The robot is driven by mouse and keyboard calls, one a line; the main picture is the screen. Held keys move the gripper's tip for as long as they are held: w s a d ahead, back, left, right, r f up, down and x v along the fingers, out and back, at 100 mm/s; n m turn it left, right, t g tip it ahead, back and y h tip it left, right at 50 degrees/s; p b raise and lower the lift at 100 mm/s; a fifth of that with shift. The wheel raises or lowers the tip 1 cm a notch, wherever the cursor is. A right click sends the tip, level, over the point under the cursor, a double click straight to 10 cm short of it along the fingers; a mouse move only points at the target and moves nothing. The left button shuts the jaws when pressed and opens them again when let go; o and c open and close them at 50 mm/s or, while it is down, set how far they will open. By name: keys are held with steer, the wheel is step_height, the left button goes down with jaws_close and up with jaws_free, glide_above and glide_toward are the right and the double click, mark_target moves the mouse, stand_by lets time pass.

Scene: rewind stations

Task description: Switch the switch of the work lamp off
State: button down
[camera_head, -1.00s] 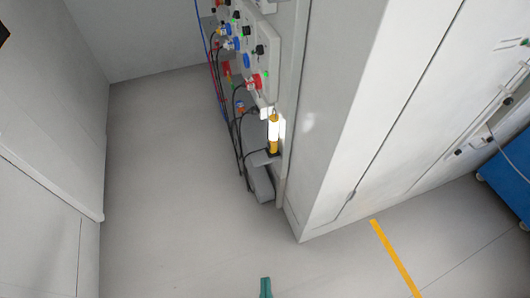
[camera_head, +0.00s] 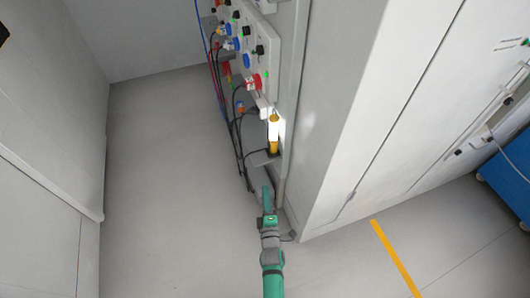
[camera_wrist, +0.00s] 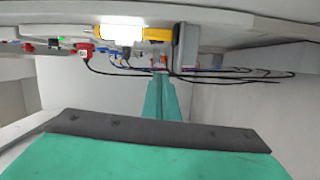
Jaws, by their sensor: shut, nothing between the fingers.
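The work lamp (camera_head: 273,135) has a yellow body and hangs upright on the side of the grey panel; its white part is brightly lit. In the wrist view the lamp (camera_wrist: 158,34) lies sideways at the top, its lit part to the left and a grey bracket to the right. I cannot make out its switch. My gripper (camera_head: 266,192) is below the lamp in the head view, apart from it. In the wrist view its green fingers (camera_wrist: 161,78) are together, pointing ahead with nothing between them.
Several red, blue and black sockets and knobs (camera_head: 247,60) line the panel above the lamp. Dark cables (camera_head: 236,150) hang to the left of it. A tall grey cabinet (camera_head: 350,110) stands to the right. The floor (camera_head: 160,190) to the left is clear.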

steer(key=w+a+r+n, duration=0.1)
steer(key=w+a+n, duration=0.1)
steer(key=w, duration=0.6)
steer(key=shift+w+a, duration=0.2)
steer(key=shift+a, duration=0.1)
steer(key=shift+a, duration=0.2)
steer(key=w, duration=0.9)
steer(key=shift+w+a+r, duration=0.2)
steer(key=shift+w, duration=0.1)
steer(key=shift+w+d, duration=0.4)
steer(key=shift+d, duration=0.4)
steer(key=shift+w+d+r, duration=0.1)
steer(key=shift+w+d, duration=0.1)
steer(key=shift+d, duration=0.3)
steer(key=shift+w+d+r, duration=0.1)
steer(key=shift+w+d, duration=0.05)
steer(key=shift+d, duration=0.35)
